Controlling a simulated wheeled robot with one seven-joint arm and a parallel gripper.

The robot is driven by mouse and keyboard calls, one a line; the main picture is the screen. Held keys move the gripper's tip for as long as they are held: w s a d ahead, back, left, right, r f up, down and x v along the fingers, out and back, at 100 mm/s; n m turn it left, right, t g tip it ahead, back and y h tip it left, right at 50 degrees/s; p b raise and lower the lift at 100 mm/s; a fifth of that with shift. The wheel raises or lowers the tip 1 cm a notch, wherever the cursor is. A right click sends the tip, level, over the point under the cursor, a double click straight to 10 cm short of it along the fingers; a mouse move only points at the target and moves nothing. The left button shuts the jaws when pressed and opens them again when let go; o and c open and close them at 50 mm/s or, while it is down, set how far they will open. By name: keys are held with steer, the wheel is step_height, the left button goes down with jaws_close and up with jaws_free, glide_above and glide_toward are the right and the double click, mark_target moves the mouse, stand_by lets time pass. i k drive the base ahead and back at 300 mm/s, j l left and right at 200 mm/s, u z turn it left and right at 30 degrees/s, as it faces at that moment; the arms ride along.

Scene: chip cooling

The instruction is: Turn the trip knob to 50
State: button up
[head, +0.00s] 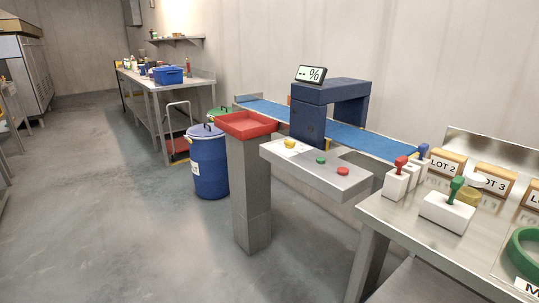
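A grey control panel (300,176) juts out in front of the conveyor in the head view. At its left end is a small yellow and white part (290,145), which may be the trip knob; its markings and setting are too small to read. A green button (320,160) and a red button (343,171) sit to its right. My gripper is not in view.
A red tray (247,136) tops a grey pedestal left of the panel. A steel table (400,216) with coloured-handled stamps and lot boxes stands at right. A blue barrel (208,165) is behind. The floor at left is clear.

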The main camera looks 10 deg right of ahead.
mark_target(289, 144)
steer(key=i+j+z, duration=0.3)
steer(key=i+j, duration=0.2)
steer(key=j, duration=0.15)
steer(key=i+j+z, duration=0.1)
steer(key=i+j, duration=0.15)
steer(key=j, duration=0.15)
